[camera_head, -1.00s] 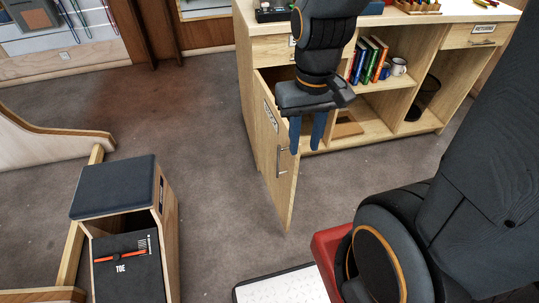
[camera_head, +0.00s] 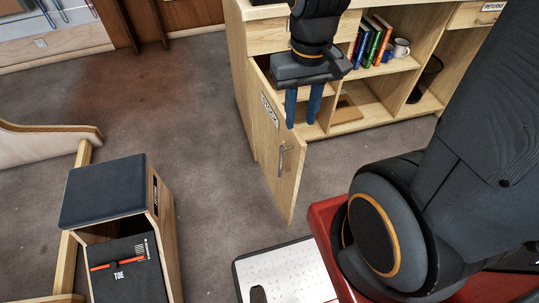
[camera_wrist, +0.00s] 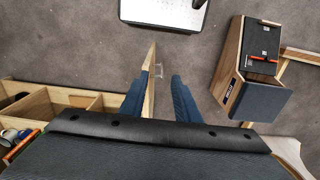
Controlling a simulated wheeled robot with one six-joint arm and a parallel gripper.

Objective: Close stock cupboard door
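The stock cupboard door (camera_head: 273,152) is a light wooden panel with a metal bar handle and a white label, and it stands swung out open from the wooden counter unit (camera_head: 237,80). My gripper (camera_head: 302,108) points down beside the top of the door, on its cupboard side. I cannot tell whether the finger touches the door.
A wooden box with a dark padded top (camera_head: 103,190) stands on the carpet at left. A white-topped board (camera_head: 290,272) lies near my red base. Books (camera_head: 372,42) and mugs fill an open shelf. Carpet (camera_head: 205,130) is clear left of the door.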

